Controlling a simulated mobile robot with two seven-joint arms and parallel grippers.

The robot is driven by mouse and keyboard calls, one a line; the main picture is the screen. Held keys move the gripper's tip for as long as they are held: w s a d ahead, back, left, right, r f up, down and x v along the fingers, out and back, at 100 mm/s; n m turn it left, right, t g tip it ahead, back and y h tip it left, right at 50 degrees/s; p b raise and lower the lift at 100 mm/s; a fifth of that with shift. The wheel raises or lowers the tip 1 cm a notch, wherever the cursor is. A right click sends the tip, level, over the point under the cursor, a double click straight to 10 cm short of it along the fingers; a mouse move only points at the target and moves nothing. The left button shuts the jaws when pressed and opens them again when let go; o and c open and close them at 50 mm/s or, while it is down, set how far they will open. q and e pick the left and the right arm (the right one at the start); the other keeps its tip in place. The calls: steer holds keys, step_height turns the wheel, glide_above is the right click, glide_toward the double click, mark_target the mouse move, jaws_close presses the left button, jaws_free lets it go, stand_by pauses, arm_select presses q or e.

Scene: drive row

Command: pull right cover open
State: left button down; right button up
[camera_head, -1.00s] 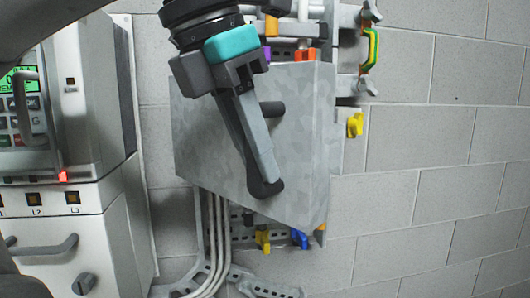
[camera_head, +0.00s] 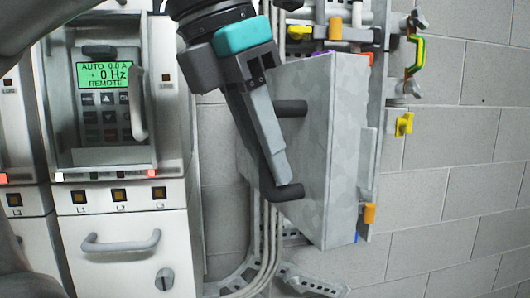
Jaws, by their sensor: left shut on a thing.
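The right cover (camera_head: 312,150) is a mottled grey metal panel on the wall, standing at an angle with its face turned to the left and its right side showing. Its black handle (camera_head: 288,193) shows as an upper post and a lower end; the part between is mostly hidden behind the fingers. My left gripper (camera_head: 274,165), with a teal band, comes from above and is shut on the handle. My right gripper is not in view.
A drive unit with a green lit display (camera_head: 106,74) and a grey handle (camera_head: 121,243) stands to the left. Yellow clips (camera_head: 404,124) and a green-yellow strap (camera_head: 416,52) are right of the cover. Grey cables (camera_head: 262,245) run below. Bare block wall (camera_head: 465,170) lies to the right.

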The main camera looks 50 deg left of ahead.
arm_select(q)
steer(key=c, duration=0.8)
jaws_free()
steer(key=shift+o, duration=0.2)
steer(key=shift+r, duration=0.1)
steer(key=p+v, duration=0.1)
steer(key=v, duration=1.4)
steer(key=shift+p, duration=0.4)
steer(key=shift+w, duration=0.1)
